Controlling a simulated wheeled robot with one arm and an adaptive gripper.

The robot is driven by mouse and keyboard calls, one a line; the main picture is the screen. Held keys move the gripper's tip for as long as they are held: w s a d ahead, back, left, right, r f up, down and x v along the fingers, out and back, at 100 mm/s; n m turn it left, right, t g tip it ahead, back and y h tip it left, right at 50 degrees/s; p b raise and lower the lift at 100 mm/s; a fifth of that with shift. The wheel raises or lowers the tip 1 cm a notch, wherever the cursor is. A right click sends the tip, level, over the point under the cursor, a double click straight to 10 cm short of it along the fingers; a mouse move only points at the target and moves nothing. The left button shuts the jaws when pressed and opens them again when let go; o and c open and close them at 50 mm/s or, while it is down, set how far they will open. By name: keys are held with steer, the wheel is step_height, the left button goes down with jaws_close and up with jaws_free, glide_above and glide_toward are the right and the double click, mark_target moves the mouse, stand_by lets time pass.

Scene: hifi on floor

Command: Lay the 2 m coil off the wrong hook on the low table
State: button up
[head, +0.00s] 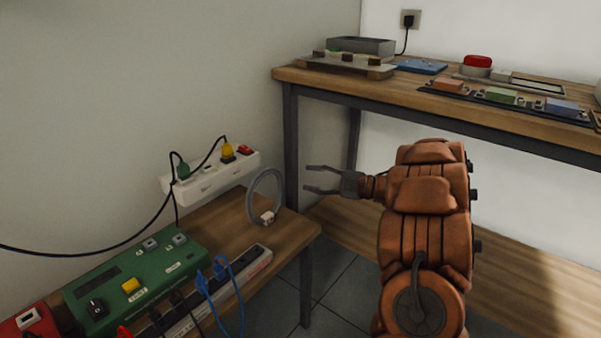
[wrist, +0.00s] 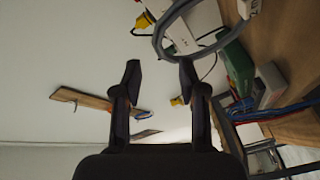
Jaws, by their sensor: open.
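A grey ring-shaped coil (head: 250,196) with a white tag (head: 267,217) stands upright at the far end of the low wooden table (head: 228,222). Whether it leans on anything is unclear. My gripper (head: 306,178) is open and empty, to the right of the coil in the head view and apart from it, its fingers pointing left. In the wrist view the coil (wrist: 163,40) shows at the top, beyond the open fingertips (wrist: 160,67). A wooden board (wrist: 82,98) on the wall, with small dark and blue things at it, shows in the wrist view; its hooks are not clear.
A white power strip (head: 210,180) with plugs is on the wall behind the low table. A green box (head: 135,278), another strip (head: 215,290) and blue cables crowd its near part. A higher workbench (head: 400,92) with trays and devices stands behind my arm.

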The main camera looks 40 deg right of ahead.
steer(key=shift+s+d, duration=0.4)
steer(key=shift+s, duration=0.1)
steer(key=w+d+r+m+h, duration=0.2)
steer(key=w+m+h, duration=0.2)
steer(key=w+h, duration=0.2)
steer(key=w+d+r+m+h, duration=0.2)
steer(key=w+r+m+h, duration=0.15)
steer(key=w+h, duration=0.25)
steer(key=s+a+f+m+g, duration=0.3)
steer(key=s+a+g, duration=0.3)
steer(key=s+a, duration=0.6)
steer(key=s+a+f+m+g+y, duration=0.1)
steer(key=s+a+f+m+g, duration=0.3)
steer(key=s+a, duration=0.8)
steer(key=s+a+f+m+g, duration=0.4)
steer(key=s+a, duration=0.8)
steer(key=s, duration=0.6)
step_height(320, 180, down, 3)
steer(key=g, duration=0.4)
steer(key=shift+s, duration=0.3)
steer(key=shift+a+r, duration=0.1)
